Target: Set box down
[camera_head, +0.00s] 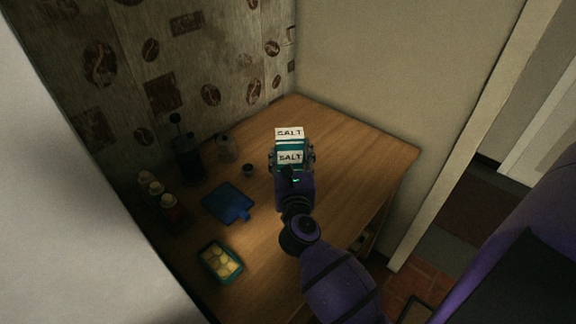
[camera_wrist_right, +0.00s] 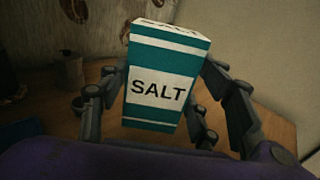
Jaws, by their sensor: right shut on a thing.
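A white and teal salt box (camera_head: 289,146) is upright over the far part of the wooden counter (camera_head: 365,150). My right gripper (camera_head: 291,160) is shut on the salt box, with fingers on both of its sides. In the right wrist view the salt box (camera_wrist_right: 163,80) sits between the fingers of my right gripper (camera_wrist_right: 165,110), its SALT label facing the camera. The box's base is partly hidden, and I cannot tell whether it touches the counter. My left gripper is not in view.
A blue cutting board (camera_head: 228,203), a small dark cup (camera_head: 249,170), a moka pot (camera_head: 226,149) and a dark French press (camera_head: 187,158) stand left of the box. A teal tray of yellow pieces (camera_head: 220,262) lies nearer. The counter right of the box is clear.

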